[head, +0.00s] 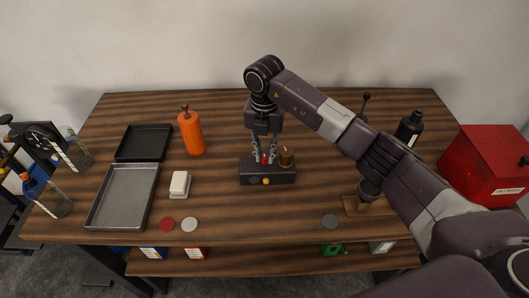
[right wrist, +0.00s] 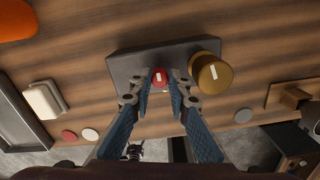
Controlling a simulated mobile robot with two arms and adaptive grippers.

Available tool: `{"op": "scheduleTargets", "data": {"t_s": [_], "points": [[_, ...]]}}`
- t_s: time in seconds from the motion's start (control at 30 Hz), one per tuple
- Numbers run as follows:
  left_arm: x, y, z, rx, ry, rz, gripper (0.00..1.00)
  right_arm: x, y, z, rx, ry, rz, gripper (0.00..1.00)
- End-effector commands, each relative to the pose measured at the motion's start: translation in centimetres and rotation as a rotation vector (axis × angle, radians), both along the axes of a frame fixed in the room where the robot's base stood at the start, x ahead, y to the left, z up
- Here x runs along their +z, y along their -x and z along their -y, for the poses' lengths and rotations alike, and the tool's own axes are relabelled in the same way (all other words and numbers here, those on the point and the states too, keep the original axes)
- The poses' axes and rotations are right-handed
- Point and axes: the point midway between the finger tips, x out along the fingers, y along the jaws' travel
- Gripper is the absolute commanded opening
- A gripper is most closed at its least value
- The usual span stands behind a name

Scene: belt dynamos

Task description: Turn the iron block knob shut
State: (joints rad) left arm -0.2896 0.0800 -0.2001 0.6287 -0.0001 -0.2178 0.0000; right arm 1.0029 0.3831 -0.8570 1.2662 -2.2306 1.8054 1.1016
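The dark iron block (head: 254,176) stands near the middle of the table. On its top are a red knob (right wrist: 159,77) with a white line mark and a larger brass knob (right wrist: 212,74), also with a white mark. A small yellow knob (head: 265,181) sits on its front face. My right gripper (right wrist: 160,80) points down from above with a finger on each side of the red knob, and seems shut on it, the tips close against its sides. The red knob's mark points roughly away from the gripper base. The brass knob is right beside the right finger. My left gripper is not in view.
An orange bottle (head: 191,134), a white block (head: 180,184) and two trays, black (head: 136,156) and grey (head: 92,222), lie left. Red (head: 167,224) and grey (head: 189,225) discs lie in front. A wooden stand (head: 352,207), black bottle (head: 409,128) and red box (head: 487,165) are right.

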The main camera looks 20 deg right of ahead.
Motion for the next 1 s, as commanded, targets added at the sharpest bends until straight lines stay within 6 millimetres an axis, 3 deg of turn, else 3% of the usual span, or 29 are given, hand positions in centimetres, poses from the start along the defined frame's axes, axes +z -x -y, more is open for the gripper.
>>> {"op": "scheduleTargets", "data": {"t_s": [0.13,0.57,1.0], "points": [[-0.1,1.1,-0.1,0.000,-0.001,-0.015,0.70,0.0,0.0,0.0,0.000,-0.001,0.000,0.00],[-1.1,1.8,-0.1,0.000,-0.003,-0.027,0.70,-0.1,-0.1,0.0,0.069,0.000,0.002,0.00],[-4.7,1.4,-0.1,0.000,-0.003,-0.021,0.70,-0.3,-0.1,0.0,0.423,0.001,0.004,0.00]]}}
